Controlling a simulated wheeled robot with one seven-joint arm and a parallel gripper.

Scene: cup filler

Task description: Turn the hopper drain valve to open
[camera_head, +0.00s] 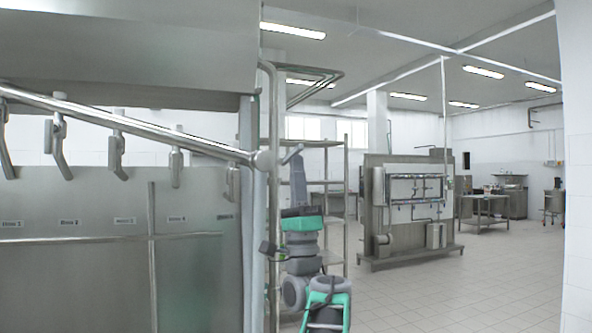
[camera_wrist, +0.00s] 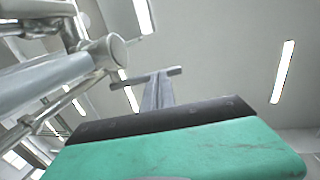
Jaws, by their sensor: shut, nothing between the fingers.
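My gripper (camera_head: 293,154) points upward at the right end of the filler, with its grey fingers together and nothing between them. In the wrist view its fingers (camera_wrist: 155,88) rise from the green and black body, under the ceiling. A slanting metal pipe (camera_head: 120,123) with a round end cap (camera_head: 264,160) ends just left of my fingers. The cap also shows in the wrist view (camera_wrist: 117,49), left of the fingers, with a visible gap. Several grey handle-like outlets (camera_head: 116,150) hang from the pipe. I cannot tell which part is the hopper drain valve.
The metal hopper body (camera_head: 130,45) overhangs at upper left, above a grey panel (camera_head: 80,275) with small labels. A vertical pipe (camera_head: 273,200) and a shelf rack (camera_head: 333,190) stand close by my arm.

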